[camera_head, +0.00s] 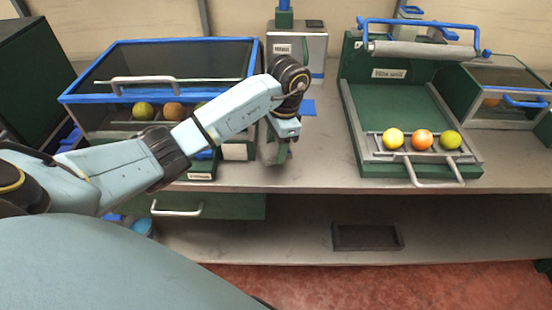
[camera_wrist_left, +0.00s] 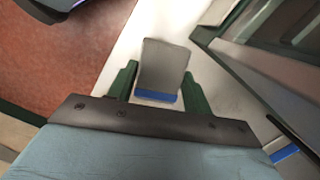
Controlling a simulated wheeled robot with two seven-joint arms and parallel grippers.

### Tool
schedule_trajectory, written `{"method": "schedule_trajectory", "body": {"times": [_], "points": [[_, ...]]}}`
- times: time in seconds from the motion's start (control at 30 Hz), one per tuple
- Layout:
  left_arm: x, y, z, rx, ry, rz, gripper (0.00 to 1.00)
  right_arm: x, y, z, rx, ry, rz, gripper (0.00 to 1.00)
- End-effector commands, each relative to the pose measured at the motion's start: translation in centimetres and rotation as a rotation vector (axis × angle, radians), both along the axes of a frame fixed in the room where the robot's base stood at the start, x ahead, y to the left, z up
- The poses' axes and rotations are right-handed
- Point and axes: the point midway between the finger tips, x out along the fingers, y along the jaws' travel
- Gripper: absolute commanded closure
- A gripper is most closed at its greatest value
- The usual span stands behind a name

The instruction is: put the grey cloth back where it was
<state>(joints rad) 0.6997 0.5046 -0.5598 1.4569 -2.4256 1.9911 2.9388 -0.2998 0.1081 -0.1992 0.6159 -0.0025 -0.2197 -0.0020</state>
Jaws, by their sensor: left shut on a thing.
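My left gripper (camera_head: 279,158) hangs over the front part of the bench, pointing down, between the blue-framed case and the green tray. In the head view the gripper mostly hides the cloth. I cannot tell whether the cloth touches the bench. My right gripper is not in view.
A blue-framed case (camera_head: 165,92) with fruit stands left. A small blue mat (camera_head: 308,107) lies behind the gripper. A green tray with a roller (camera_head: 410,105) holds three fruits at right. The bench (camera_head: 315,170) is clear around the gripper. A dark tray (camera_head: 367,237) lies on the lower shelf.

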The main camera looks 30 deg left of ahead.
Motion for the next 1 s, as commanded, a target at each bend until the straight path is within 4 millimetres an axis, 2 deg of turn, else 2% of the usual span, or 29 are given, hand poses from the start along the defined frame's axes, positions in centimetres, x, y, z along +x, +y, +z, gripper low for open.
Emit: {"method": "schedule_trajectory", "body": {"times": [0.1, 0.23, 0.6, 0.63, 0.77, 1.0], "points": [[-0.1, -0.1, -2.0, -0.001, 0.004, -0.001, 0.75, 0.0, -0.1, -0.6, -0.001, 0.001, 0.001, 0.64], [-0.1, -0.1, -3.6, -0.001, 0.003, -0.001, 0.75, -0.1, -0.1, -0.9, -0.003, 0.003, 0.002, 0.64], [0.0, 0.0, -4.1, 0.0, 0.001, -0.001, 0.75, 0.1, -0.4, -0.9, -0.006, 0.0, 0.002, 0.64], [0.0, 0.0, -4.0, -0.001, 0.001, -0.001, 0.47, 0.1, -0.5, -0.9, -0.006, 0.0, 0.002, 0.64], [0.0, 0.0, -4.0, 0.0, 0.001, -0.001, 0.3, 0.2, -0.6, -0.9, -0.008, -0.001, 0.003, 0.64], [-0.1, 0.0, -4.0, 0.0, 0.001, -0.001, 0.28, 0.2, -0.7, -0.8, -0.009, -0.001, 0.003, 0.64]]}}
